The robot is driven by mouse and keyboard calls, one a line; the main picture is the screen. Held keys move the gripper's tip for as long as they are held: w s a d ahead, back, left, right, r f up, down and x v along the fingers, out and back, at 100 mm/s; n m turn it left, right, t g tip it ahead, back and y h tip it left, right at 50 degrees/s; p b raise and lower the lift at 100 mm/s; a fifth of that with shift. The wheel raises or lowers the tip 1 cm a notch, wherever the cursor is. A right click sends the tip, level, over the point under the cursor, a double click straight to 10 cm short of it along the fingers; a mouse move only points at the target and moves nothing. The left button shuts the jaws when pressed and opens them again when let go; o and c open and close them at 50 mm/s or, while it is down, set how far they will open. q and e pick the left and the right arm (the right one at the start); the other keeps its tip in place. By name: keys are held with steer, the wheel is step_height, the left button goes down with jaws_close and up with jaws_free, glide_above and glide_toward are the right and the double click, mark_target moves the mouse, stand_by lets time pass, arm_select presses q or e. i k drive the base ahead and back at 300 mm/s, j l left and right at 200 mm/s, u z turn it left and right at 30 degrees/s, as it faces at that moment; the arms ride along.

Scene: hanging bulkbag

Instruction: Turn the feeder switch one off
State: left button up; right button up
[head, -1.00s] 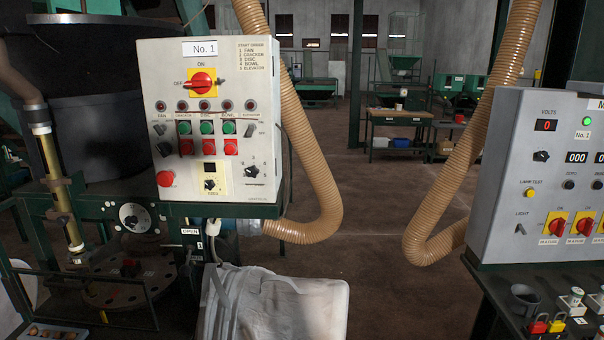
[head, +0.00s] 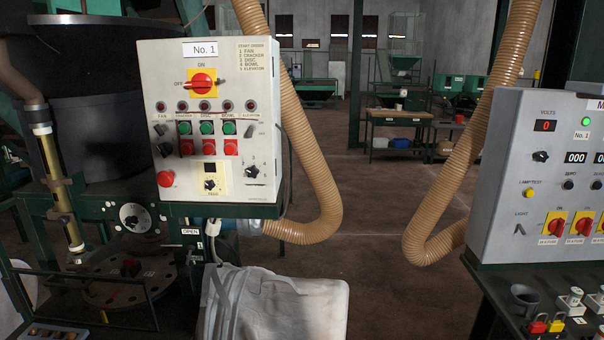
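The grey-white control box marked No. 1 (head: 218,50) stands left of centre in the head view. A small black rotary knob on a cream plate (head: 210,185) sits low in its middle; the label under it is too small to read for sure. Another small black knob (head: 252,171) is to its right. A large red rotary switch on a yellow plate (head: 203,82), with ON above and OFF at its left, is near the top. I cannot tell for sure which one is the feeder switch. Neither of my grippers is in view.
A red push button (head: 166,179) and rows of green and red buttons (head: 207,127) crowd the box. A tan hose (head: 312,170) hangs at its right. A white bag (head: 280,305) is below. A second control panel (head: 500,165) stands at the right. Open floor (head: 375,230) lies between.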

mark_target(557, 225)
steer(key=z, duration=1.45)
steer(key=i+l+u, duration=0.5)
steer(key=i+l, duration=0.2)
steer(key=l, duration=0.1)
